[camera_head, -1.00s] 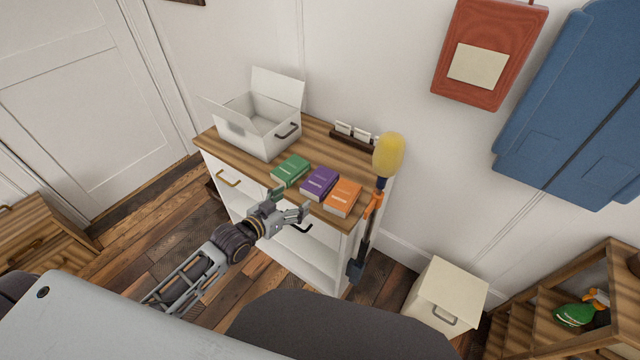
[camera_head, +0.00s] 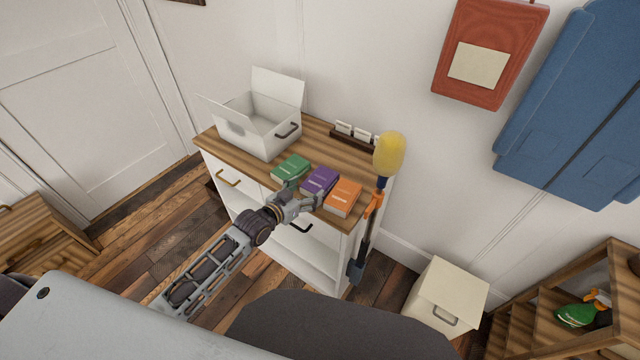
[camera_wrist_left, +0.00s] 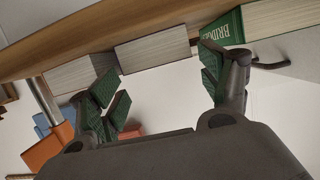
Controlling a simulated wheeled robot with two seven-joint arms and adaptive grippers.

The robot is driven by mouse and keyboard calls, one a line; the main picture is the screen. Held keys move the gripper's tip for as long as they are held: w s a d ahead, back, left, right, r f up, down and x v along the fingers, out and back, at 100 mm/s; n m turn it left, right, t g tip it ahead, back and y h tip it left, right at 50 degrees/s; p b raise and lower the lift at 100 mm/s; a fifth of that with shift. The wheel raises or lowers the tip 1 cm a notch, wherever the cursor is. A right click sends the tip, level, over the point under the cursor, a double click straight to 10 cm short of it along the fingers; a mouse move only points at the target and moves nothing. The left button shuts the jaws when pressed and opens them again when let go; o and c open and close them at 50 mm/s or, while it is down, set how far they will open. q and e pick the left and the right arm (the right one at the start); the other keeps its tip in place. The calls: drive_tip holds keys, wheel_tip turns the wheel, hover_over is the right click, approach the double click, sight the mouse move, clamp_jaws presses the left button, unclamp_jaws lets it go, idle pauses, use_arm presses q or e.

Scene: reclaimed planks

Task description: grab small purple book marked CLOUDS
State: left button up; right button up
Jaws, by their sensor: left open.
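The small purple book (camera_head: 322,180) lies flat on the wooden cabinet top (camera_head: 352,158), between a green book (camera_head: 291,169) and an orange book (camera_head: 343,197). Its printed title is too small to read in the head view. My left gripper (camera_head: 303,194) is open and empty at the front edge of the top, its fingers just in front of the purple book. In the left wrist view, a middle book (camera_wrist_left: 155,50) shows pale page edges beyond and between the open fingers; it appears to be the purple one. My right gripper is not in view.
The green book shows part of its title, "BRIDG", in the left wrist view (camera_wrist_left: 222,32). A white open box (camera_head: 262,122) stands at the cabinet's back left. A yellow-headed duster (camera_head: 389,155) stands at the right end. A dark drawer handle (camera_head: 301,228) lies below the gripper.

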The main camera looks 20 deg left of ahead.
sight(315, 185)
use_arm(q)
drive_tip(key=shift+w+d, duration=0.15)
drive_tip(key=shift+w, duration=0.15)
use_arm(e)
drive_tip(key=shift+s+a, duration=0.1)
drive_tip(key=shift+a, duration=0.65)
use_arm(q)
drive_tip(key=shift+w+f, duration=0.1)
drive_tip(key=shift+w, duration=0.05)
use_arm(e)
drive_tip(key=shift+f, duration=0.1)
use_arm(q)
drive_tip(key=shift+x, duration=1.25)
drive_tip(key=shift+w+d+f, duration=0.2)
drive_tip(key=shift+w+d, duration=0.05)
drive_tip(key=shift+w, duration=0.3)
drive_tip(key=shift+w+d+f, duration=0.2)
drive_tip(key=shift+w, duration=0.4)
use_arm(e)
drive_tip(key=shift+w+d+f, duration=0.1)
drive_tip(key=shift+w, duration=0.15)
